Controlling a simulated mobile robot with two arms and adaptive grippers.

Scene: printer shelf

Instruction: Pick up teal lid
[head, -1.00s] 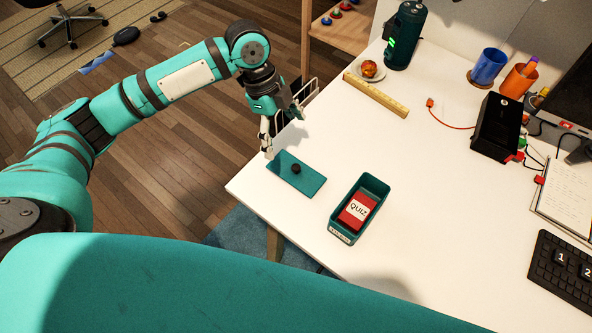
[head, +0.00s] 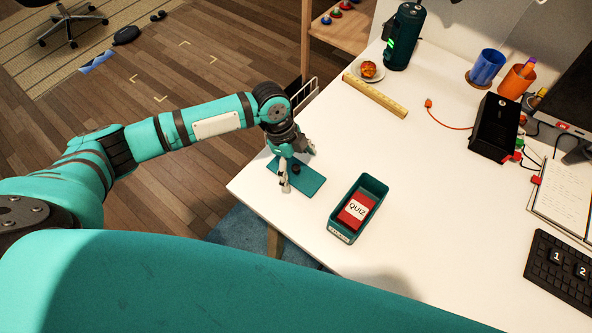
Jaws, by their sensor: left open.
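The teal lid (head: 306,186) lies flat on the white table near its left corner. Its dark round knob (head: 296,169) shows partly beside my gripper. My left gripper (head: 297,168) is over the lid, pointing down, with its fingers apart on either side of the knob. One finger is over the lid's near part and the other is at its far side. I cannot tell whether the fingers touch the lid. My right gripper is not in view.
An open teal box (head: 374,187) with a red QUIZ pack (head: 356,210) stands right of the lid. A wooden ruler (head: 376,95) and a plate with a snack (head: 369,70) lie farther back. The white table (head: 430,200) is clear right of the box.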

